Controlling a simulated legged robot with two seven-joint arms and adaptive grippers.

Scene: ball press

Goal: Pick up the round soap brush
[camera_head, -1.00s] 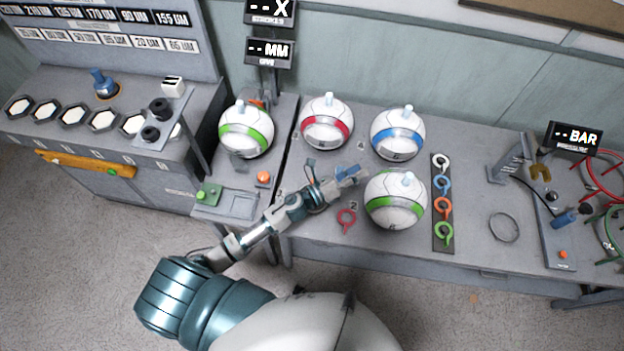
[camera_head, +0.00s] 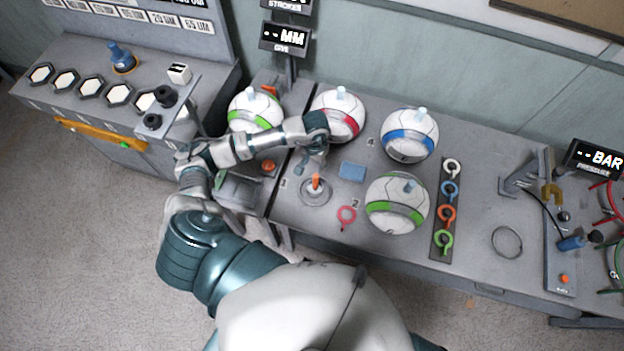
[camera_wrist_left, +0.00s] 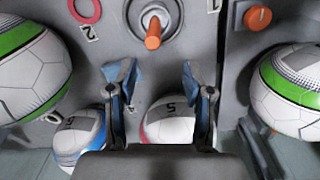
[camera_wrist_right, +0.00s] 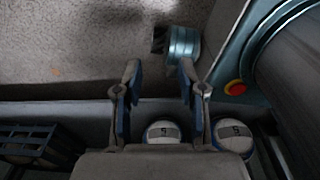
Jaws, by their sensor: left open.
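An upright orange handle on a pale round base, which looks like the round soap brush (camera_head: 316,183), stands in a round grey dish by the mark 1. It also shows in the left wrist view (camera_wrist_left: 153,36), at top middle. My left gripper (camera_head: 309,164) is just behind it, pointing down toward the table. In the left wrist view its fingers (camera_wrist_left: 155,75) are apart, with nothing between the tips and the handle beyond them. My right gripper (camera_wrist_right: 160,75) shows only in the right wrist view, its fingers apart and empty.
A rack of coloured rings (camera_head: 447,210) stands to the right.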

